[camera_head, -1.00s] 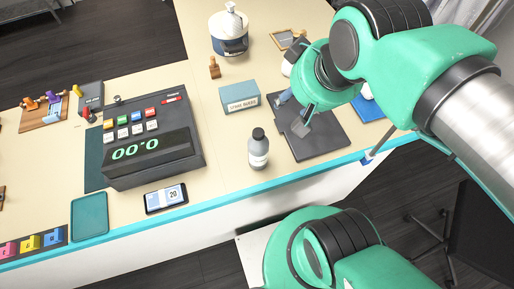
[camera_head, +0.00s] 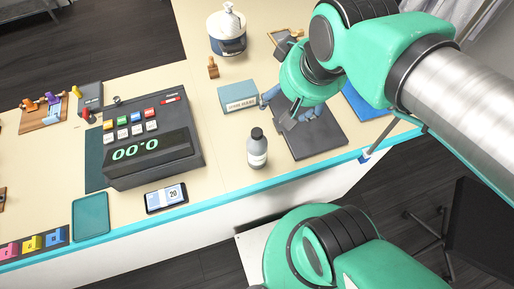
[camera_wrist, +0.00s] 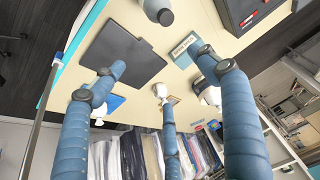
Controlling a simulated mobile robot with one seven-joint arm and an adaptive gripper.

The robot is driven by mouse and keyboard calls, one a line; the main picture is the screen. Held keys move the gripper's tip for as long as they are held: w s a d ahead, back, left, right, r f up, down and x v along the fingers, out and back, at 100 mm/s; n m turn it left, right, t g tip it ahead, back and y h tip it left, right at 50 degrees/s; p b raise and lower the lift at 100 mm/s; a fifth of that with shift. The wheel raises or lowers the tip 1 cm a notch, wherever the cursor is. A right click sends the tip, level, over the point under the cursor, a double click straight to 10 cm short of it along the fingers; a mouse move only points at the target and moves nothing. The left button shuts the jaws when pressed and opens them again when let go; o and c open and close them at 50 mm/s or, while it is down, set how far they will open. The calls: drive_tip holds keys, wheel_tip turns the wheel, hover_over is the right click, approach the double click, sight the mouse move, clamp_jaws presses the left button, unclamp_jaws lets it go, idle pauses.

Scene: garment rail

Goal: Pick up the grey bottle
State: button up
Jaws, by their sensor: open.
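The grey bottle (camera_head: 257,153) with a dark cap and a white label stands upright on the counter near its front edge. In the wrist view the grey bottle (camera_wrist: 155,8) is at the top edge, partly cut off, with its dark cap towards me. My gripper (camera_head: 279,109) is above and to the right of the bottle, over the dark mat's left side, apart from the bottle. In the wrist view my gripper (camera_wrist: 160,68) has its blue fingers spread, with nothing between them.
The dark mat (camera_head: 318,141) lies right of the bottle. A small blue-grey box (camera_head: 238,94) stands behind it. A large cash register (camera_head: 153,150) and a phone (camera_head: 166,197) are to the left. The counter's blue front edge (camera_head: 225,193) is close by.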

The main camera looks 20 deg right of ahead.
drive_tip(key=w+a+f+m+g+p, duration=0.1)
drive_tip(key=w+a+f+g+p, duration=0.25)
drive_tip(key=f+p, duration=0.2)
drive_tip(key=m+g+p, duration=0.1)
drive_tip(key=g+p, duration=0.1)
drive_tip(key=p, duration=0.1)
hover_over(256, 142)
drive_tip(key=w, duration=0.2)
drive_tip(key=shift+t, duration=0.25)
drive_tip(key=f, duration=0.8)
drive_tip(key=shift+s+d+f, duration=0.2)
drive_tip(key=shift+d+f, duration=0.05)
drive_tip(key=shift+f, duration=0.3)
drive_tip(key=shift+f+b, duration=0.1)
drive_tip(key=shift+b, duration=0.2)
drive_tip(key=shift+f+b, duration=0.35)
drive_tip(key=shift+f, duration=3.8)
drive_tip(key=shift+f, duration=0.1)
drive_tip(key=shift+d+f, duration=0.15)
drive_tip(key=shift+f, duration=2.4)
